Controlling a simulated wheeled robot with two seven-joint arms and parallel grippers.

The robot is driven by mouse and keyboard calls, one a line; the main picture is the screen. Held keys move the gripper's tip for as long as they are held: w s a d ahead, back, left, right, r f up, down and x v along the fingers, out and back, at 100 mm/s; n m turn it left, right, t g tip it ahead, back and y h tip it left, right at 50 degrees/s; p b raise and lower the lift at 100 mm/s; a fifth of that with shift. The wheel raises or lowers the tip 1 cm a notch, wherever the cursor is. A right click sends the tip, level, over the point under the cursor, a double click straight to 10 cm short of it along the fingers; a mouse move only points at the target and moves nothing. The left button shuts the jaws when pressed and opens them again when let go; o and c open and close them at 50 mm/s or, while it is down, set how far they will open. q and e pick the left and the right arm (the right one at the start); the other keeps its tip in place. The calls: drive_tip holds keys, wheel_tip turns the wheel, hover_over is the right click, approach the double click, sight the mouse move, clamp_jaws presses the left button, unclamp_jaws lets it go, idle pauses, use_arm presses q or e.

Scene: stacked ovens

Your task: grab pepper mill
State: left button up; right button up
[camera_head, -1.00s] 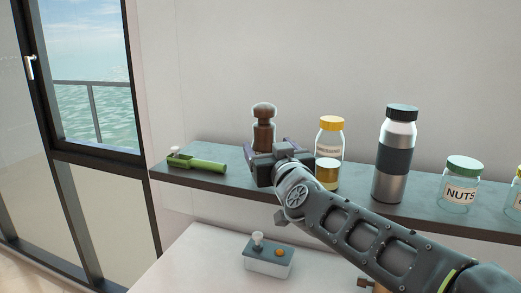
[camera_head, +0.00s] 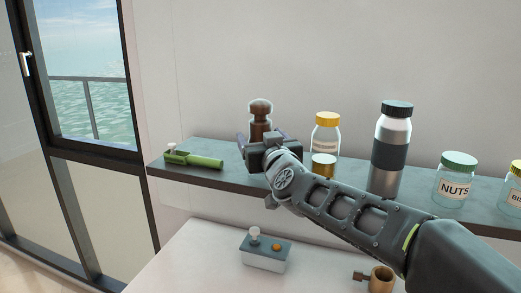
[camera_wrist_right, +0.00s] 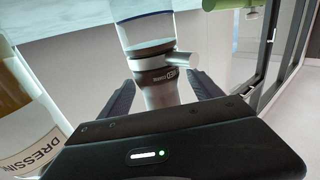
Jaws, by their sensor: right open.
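The pepper mill (camera_head: 260,122), brown with a rounded top, stands upright on the wall shelf; its lower part is hidden behind my right gripper. My right gripper (camera_head: 262,142) is open at the shelf, in front of the mill. In the right wrist view, a brown and grey upright shape (camera_wrist_right: 160,88) shows between the two open fingers of the gripper (camera_wrist_right: 160,95); I cannot tell for sure that all of it is the mill. No grip on it shows. My left gripper is not in view.
Just right of my gripper stand a yellow-lidded jar (camera_head: 326,135) and a smaller gold jar (camera_head: 323,167). A steel bottle (camera_head: 390,150) and the nuts jar (camera_head: 454,180) are further right. A green tool (camera_head: 195,160) lies left on the shelf (camera_head: 190,178).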

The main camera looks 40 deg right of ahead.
drive_tip(key=x, duration=0.3)
drive_tip(key=shift+w+d, duration=0.15)
drive_tip(key=shift+w, duration=0.2)
drive_tip(key=shift+s, duration=0.1)
drive_tip(key=shift+c, duration=0.3)
clamp_jaws()
idle(0.5)
